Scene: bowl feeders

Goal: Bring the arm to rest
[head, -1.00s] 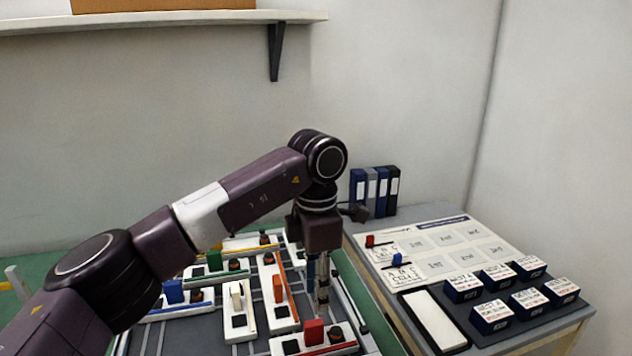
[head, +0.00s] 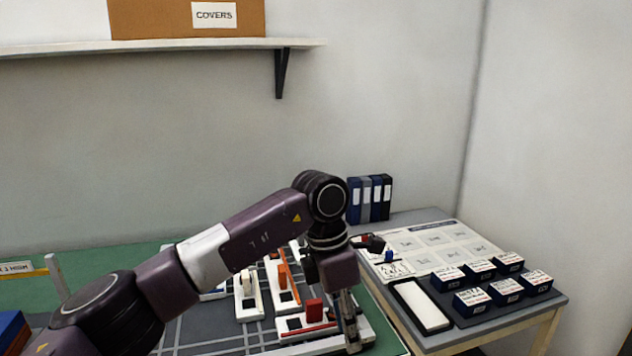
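My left arm (head: 225,255) reaches in from the lower left, and its wrist bends down at the right end. My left gripper (head: 352,345) points down at the right edge of the grey board, just right of the white holder with the red block (head: 315,310). Its fingers are seen nearly edge-on, so I cannot tell whether they are open or shut. I see nothing clearly held between them. My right gripper is not in view.
White holders with an orange bar (head: 283,277) and a cream block (head: 247,281) stand left of the wrist. A shelf (head: 200,46) hangs above.

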